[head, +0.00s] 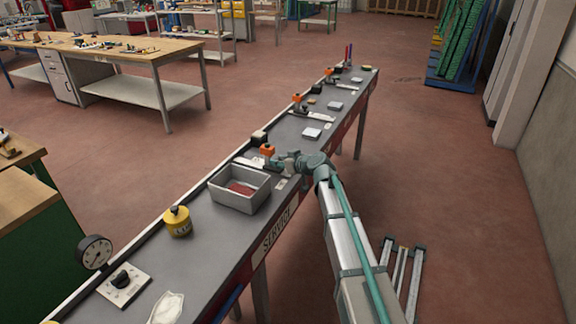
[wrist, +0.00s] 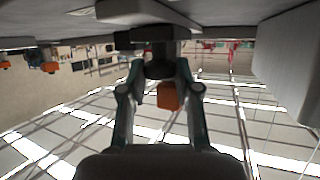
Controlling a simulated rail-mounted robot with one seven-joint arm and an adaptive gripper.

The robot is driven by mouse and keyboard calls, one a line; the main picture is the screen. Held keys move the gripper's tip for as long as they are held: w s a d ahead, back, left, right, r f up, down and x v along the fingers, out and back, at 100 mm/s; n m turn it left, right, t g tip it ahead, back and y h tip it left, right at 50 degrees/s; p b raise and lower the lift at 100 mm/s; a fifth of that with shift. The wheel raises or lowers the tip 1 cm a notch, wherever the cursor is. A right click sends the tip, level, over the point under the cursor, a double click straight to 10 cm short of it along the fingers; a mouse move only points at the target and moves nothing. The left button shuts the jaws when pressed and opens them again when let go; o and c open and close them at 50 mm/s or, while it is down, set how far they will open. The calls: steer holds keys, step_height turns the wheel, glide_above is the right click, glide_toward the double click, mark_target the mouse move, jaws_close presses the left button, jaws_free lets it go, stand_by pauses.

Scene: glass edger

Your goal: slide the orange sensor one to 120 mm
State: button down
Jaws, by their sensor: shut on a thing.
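The nearest orange sensor (head: 267,150) stands on the long grey bench, just behind the grey bin. It has an orange head above a pale mount on a light rail strip. My gripper (head: 280,161) reaches in from the right, low at this sensor. In the wrist view, the two fingers of my gripper (wrist: 159,70) close around a dark rounded part, and the orange block (wrist: 168,96) shows between them. My gripper is shut on the sensor. The scale markings are too small to read.
The grey bin (head: 227,201) with reddish contents stands close to the sensor, left of my gripper. A yellow weight (head: 177,221), a dial gauge (head: 95,252) and a knob plate (head: 124,285) lie nearer. Further orange sensors (head: 298,98) stand along the bench (head: 215,245) beyond.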

steer(key=shift+s+d, duration=0.15)
steer(key=shift+d, duration=0.25)
steer(key=c, duration=0.8)
jaws_free()
steer(key=shift+d, duration=0.15)
steer(key=v, duration=1.2)
